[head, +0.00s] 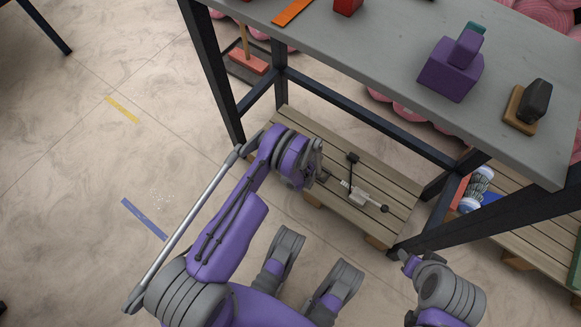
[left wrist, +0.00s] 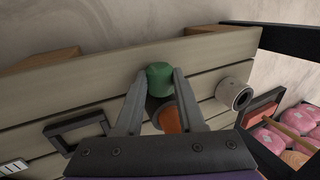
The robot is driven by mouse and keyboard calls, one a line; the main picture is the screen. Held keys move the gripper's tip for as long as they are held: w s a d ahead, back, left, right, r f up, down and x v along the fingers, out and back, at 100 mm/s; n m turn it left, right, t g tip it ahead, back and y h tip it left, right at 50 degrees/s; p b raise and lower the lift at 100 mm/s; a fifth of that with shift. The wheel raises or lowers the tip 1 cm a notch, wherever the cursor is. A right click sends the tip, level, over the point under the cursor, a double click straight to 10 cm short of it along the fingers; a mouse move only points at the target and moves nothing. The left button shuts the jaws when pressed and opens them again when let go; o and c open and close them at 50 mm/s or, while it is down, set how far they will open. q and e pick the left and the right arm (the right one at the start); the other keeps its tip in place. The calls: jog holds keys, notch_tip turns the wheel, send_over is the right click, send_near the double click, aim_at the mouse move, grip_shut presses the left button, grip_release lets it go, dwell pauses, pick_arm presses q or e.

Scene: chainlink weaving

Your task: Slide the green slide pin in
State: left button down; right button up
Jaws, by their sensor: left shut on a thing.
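The green slide pin (left wrist: 160,78) shows in the left wrist view as a rounded green head between the fingertips of my left gripper (left wrist: 160,72). The fingers are shut on it, close over wooden slats. An orange-brown rounded part (left wrist: 170,117) lies between the fingers, nearer the palm. In the head view my left gripper (head: 321,175) is low over the pallet, and the green pin is hidden there. A light grey latch-like fitting (head: 359,195) is on the pallet to its right. My right gripper (head: 406,258) is at the lower right, away from the fitting; its jaws are unclear.
The wooden pallet (head: 390,185) lies under a grey-topped table (head: 400,60) with dark legs. A black lever (head: 353,160) stands up on the pallet. In the left wrist view a dark square handle (left wrist: 77,135) and a grey ring (left wrist: 235,94) flank my fingers.

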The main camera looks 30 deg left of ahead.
pick_arm(q)
jog(key=shift+w, duration=0.15)
jog(key=c, duration=0.5)
grip_release()
jog(key=shift+r, duration=0.1)
jog(key=p+v, duration=0.2)
jog(key=v, duration=0.8)
jog(key=shift+r+p, duration=0.3)
jog(key=shift+p, duration=0.05)
jog(key=shift+d, duration=0.1)
